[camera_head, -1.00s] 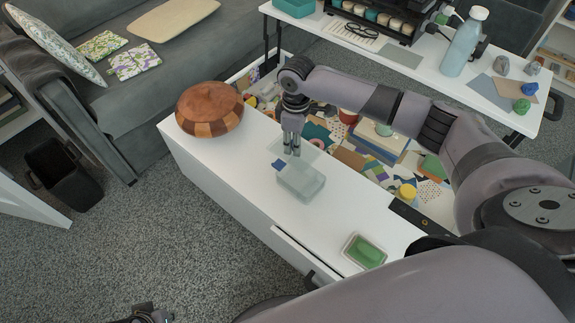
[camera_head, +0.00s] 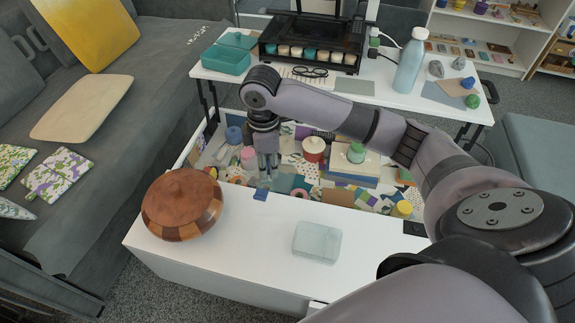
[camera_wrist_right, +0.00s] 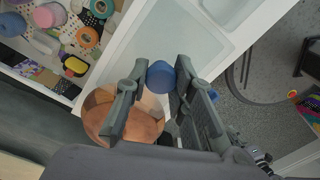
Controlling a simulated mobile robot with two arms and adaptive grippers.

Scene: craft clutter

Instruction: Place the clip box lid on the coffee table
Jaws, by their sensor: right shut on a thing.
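The white coffee table (camera_head: 250,240) fills the middle of the head view. My right gripper (camera_head: 267,172) points down by its back edge, beside the open compartment. The right wrist view shows the fingers (camera_wrist_right: 158,95) shut with a blue clip (camera_wrist_right: 160,77) between them. The blue clip also shows in the head view (camera_head: 260,194). It appears to belong to the clear clip box lid (camera_wrist_right: 175,35), a faint translucent panel; its outline is hard to see in the head view. The translucent clip box (camera_head: 316,242) stands on the table to the right, apart from the gripper. My left gripper is out of view.
A wooden lidded bowl (camera_head: 182,204) stands on the table's left end, close to the gripper. A white desk (camera_head: 215,75) stands behind. The table top between bowl and box is clear.

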